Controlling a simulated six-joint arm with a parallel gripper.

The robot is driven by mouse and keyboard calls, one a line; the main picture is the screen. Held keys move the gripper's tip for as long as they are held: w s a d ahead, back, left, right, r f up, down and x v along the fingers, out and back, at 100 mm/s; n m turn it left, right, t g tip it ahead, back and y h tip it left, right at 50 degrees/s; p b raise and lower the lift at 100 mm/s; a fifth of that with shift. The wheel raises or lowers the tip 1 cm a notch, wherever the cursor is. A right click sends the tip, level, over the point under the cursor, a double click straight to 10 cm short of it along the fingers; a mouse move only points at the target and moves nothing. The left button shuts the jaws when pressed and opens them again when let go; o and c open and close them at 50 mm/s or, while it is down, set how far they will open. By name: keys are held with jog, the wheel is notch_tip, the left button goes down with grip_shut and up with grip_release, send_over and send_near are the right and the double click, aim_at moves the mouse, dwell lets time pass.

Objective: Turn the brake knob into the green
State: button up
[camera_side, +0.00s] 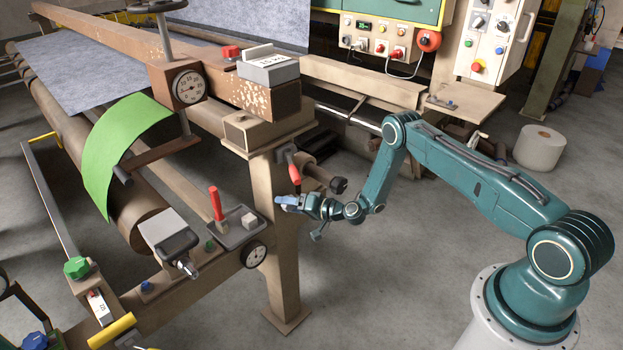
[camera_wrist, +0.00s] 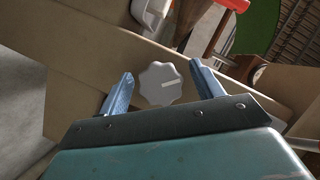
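A grey scalloped knob (camera_wrist: 161,84) with a white pointer line is on a tan beam in the wrist view. Its pointer lies nearly level in that picture. My gripper (camera_side: 283,202) is at the tan post in the side view. Its two blue fingers are spread, one to each side of the knob in the wrist view, with gaps between them and the knob. I cannot tell how far the fingertips are from it in depth. In the side view I cannot make out the knob. No green zone shows around the knob.
A red-handled lever (camera_side: 294,172) stands just above my gripper. A black-ended rod (camera_side: 338,185) juts out close by. A tray with a red-handled tool (camera_side: 216,204) and a round gauge (camera_side: 254,254) lie to the left. Green felt (camera_side: 117,146) hangs over the roller. Open floor lies below.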

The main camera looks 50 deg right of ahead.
jog(key=shift+s, duration=0.15)
jog(key=v, duration=1.1)
jog(key=shift+s, duration=0.35)
jog(key=shift+d+r, duration=0.1)
jog(key=shift+r, duration=0.05)
jog(key=shift+r, duration=0.1)
